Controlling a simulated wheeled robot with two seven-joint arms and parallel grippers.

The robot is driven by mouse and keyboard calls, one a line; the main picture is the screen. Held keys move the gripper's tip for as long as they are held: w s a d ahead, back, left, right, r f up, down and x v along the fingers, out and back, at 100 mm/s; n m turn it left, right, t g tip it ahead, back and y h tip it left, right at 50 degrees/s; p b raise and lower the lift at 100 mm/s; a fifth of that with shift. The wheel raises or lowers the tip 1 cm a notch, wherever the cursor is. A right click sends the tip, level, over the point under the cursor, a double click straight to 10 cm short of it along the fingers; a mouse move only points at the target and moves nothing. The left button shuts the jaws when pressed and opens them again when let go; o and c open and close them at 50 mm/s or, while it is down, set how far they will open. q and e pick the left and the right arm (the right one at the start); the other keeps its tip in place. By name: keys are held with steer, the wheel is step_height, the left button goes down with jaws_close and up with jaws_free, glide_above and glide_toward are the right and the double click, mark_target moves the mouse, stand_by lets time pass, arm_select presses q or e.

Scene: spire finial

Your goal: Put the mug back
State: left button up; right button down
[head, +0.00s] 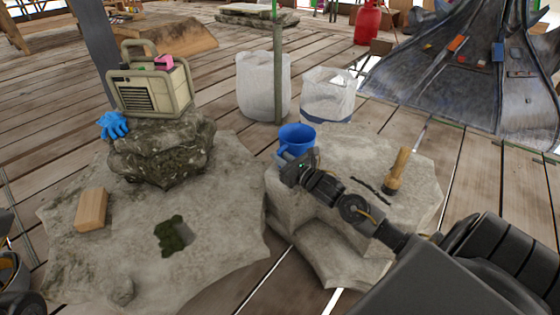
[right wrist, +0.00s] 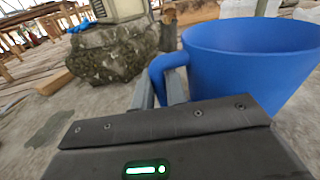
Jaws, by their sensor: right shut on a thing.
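The blue mug (head: 297,137) is upright at the back left part of the right stone block (head: 400,160). My right gripper (head: 287,162) is shut on the mug's handle. In the right wrist view the mug (right wrist: 250,60) fills the upper right, and the gripper's fingers (right wrist: 160,88) meet at its handle. I cannot tell whether the mug's base touches the stone, as my gripper and wrist hide its lower part.
A wooden-handled tool (head: 397,172) stands on the right block. The left stone slab (head: 90,265) bears a wooden block (head: 91,210), a moss patch (head: 172,236) and a rock (head: 165,150) with a radio-like box (head: 150,88) and blue gloves (head: 112,125). White sacks (head: 263,85) stand behind.

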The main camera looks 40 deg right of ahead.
steer(key=c, duration=1.4)
jaws_free()
steer(key=shift+f, duration=0.1)
steer(key=shift+c, duration=0.2)
